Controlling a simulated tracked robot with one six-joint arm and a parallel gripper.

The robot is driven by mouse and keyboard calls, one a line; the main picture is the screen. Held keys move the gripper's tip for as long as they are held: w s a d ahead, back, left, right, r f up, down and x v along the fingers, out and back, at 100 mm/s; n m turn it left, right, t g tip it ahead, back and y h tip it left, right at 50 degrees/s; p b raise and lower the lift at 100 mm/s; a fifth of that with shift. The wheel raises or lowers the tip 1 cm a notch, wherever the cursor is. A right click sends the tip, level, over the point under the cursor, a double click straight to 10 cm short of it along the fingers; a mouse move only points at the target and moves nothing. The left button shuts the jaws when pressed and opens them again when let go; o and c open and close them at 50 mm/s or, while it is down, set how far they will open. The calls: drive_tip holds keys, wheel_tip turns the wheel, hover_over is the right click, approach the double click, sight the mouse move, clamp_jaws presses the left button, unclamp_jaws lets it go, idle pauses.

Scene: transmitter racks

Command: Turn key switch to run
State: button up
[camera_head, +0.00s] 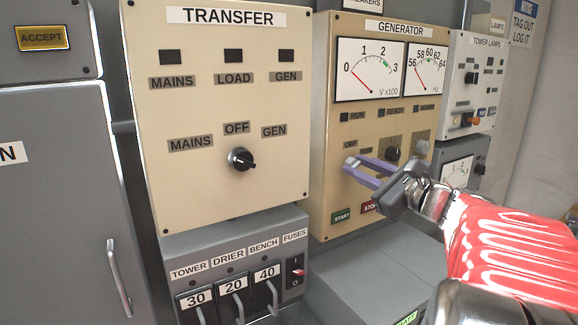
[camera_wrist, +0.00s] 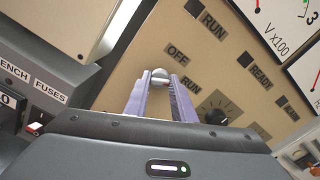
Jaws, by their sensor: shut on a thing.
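The key switch (camera_wrist: 160,76) is a small silvery knob on the beige generator panel (camera_head: 330,130), near its OFF (camera_wrist: 177,55) and RUN labels. My gripper (camera_head: 354,168) reaches the panel from the lower right, with its purple fingers on either side of the key switch. In the wrist view my gripper (camera_wrist: 160,85) is shut on the key switch, which shows between the fingertips. The fingers hide part of the key and its lower surroundings, and I cannot tell exactly which label the key points to.
A black rotary knob (camera_wrist: 216,116) sits close to the right of my fingers. START (camera_head: 342,215) and STOP (camera_head: 369,207) buttons lie below. The transfer panel (camera_head: 200,105) with its selector knob stands to the left. Grey fuse box (camera_head: 240,255) below it.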

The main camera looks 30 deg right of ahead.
drive_tip(key=shift+f, duration=0.3)
drive_tip(key=o, duration=1)
drive_tip(key=shift+r, duration=0.15)
drive_tip(key=shift+s+d, duration=0.2)
drive_tip(key=shift+s, duration=6.7)
